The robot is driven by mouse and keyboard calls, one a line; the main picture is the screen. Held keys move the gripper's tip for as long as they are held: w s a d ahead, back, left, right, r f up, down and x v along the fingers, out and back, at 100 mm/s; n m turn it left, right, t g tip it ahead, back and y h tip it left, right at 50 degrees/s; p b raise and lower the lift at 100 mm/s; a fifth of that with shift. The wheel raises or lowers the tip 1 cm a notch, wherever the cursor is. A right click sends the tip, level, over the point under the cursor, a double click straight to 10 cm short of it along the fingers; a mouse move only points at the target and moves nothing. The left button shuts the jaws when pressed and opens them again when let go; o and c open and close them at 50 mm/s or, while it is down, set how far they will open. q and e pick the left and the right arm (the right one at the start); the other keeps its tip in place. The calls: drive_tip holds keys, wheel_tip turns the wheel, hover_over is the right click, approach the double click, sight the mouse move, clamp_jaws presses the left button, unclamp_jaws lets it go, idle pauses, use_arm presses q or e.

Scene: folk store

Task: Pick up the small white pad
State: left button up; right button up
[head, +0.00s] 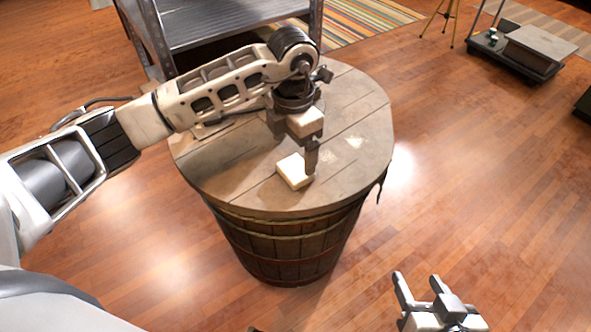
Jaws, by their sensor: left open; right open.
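The small white pad (293,171) lies flat on the wooden top of a barrel (230,180), near its front middle. My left gripper (295,155) points down over the barrel top, just behind and above the pad. Its fingers are apart with nothing seen between them. The nearer finger comes down at the pad's right edge and covers a little of it; I cannot tell whether it touches. My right gripper (420,286) is open and empty at the lower right, out over the floor, away from the barrel.
A grey metal shelf (225,28) stands right behind the barrel. A low dark platform with a grey box (540,42) is at the upper right. A striped rug (365,22) lies at the back. The wooden floor right of the barrel is clear.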

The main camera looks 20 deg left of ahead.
sight(296, 168)
use_arm(q)
drive_tip(key=f, duration=0.6)
drive_tip(key=shift+d, duration=0.25)
drive_tip(key=shift+r, duration=0.1)
drive_tip(key=c, duration=1.1)
